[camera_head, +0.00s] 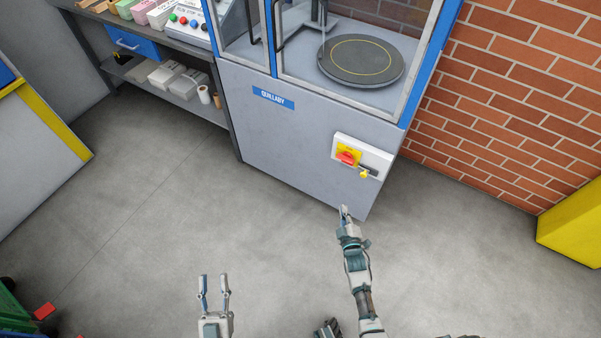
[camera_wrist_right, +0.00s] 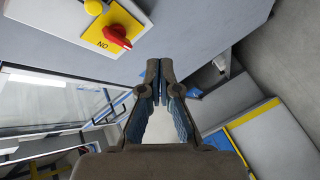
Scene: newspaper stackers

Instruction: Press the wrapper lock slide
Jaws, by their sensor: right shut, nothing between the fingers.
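The wrapper machine (camera_head: 300,140) has a white panel on its lower right front. The panel (camera_head: 378,152) carries a red rotary switch (camera_head: 347,158) on a yellow plate and, to its right, a small yellow knob (camera_head: 363,174) at a dark slot, which looks like the lock slide. In the right wrist view the red switch (camera_wrist_right: 117,37) and yellow knob (camera_wrist_right: 93,7) are at upper left. My right gripper (camera_head: 344,209) is shut and empty, apart from and below the panel; it also shows in the wrist view (camera_wrist_right: 160,67). My left gripper (camera_head: 214,282) is open and empty over the floor.
The machine's round turntable (camera_head: 360,60) is behind a framed front. A shelf bench (camera_head: 150,45) with boxes stands at left, a brick wall (camera_head: 510,90) at right, and a yellow block (camera_head: 575,225) at far right. The grey floor (camera_head: 130,210) between is mostly clear.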

